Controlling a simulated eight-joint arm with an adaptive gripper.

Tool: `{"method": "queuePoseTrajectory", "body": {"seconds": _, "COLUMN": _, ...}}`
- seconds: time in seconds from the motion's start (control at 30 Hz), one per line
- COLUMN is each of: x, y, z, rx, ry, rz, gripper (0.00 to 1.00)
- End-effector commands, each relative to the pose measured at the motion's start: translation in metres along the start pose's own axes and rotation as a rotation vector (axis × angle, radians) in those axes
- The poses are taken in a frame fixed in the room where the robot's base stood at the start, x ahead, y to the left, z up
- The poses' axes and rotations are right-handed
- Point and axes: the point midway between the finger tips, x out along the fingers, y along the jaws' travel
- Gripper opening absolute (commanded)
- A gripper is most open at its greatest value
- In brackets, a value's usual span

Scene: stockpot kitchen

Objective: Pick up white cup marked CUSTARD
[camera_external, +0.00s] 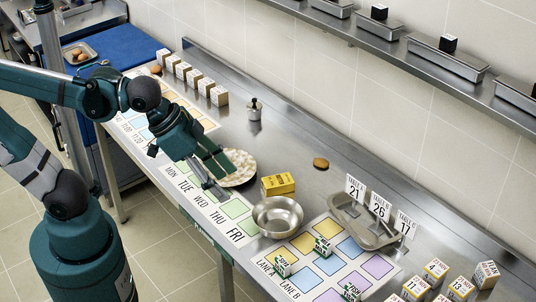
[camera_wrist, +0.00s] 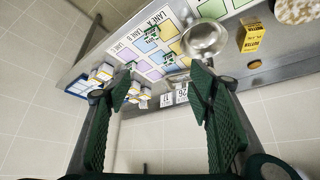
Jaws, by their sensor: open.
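I cannot make out a white cup marked CUSTARD in either view. No label that I can read says CUSTARD. My gripper (camera_external: 218,178) is open and empty, above the counter by the speckled round plate (camera_external: 236,168). The gripper and arm hide part of the plate and the day-marked mat.
A metal bowl (camera_external: 278,216), yellow butter box (camera_external: 278,184) and metal tray (camera_external: 352,232) with number cards stand right of my gripper. Small white blocks (camera_external: 196,80) line the back left. A metal shaker (camera_external: 254,109) stands behind. Bare counter (camera_external: 290,140) lies beyond the plate.

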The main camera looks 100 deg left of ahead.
Motion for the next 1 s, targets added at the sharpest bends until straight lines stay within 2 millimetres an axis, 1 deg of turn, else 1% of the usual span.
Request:
{"method": "queuePoseTrajectory", "body": {"seconds": 0.03, "x": 0.004, "y": -0.008, "z": -0.008, "rx": -0.023, "ry": -0.007, "rz": -0.011, "gripper": 0.52}}
{"method": "queuePoseTrajectory", "body": {"seconds": 0.2, "x": 0.011, "y": -0.035, "z": -0.031, "rx": -0.092, "ry": -0.036, "rz": -0.042, "gripper": 0.52}}
{"method": "queuePoseTrajectory", "body": {"seconds": 0.5, "x": 0.024, "y": -0.088, "z": -0.069, "rx": -0.217, "ry": -0.085, "rz": -0.094, "gripper": 0.52}}
{"method": "queuePoseTrajectory", "body": {"seconds": 0.77, "x": 0.039, "y": -0.141, "z": -0.096, "rx": -0.327, "ry": -0.125, "rz": -0.138, "gripper": 0.52}}
{"method": "queuePoseTrajectory", "body": {"seconds": 1.0, "x": 0.054, "y": -0.195, "z": -0.115, "rx": -0.431, "ry": -0.162, "rz": -0.177, "gripper": 0.52}}
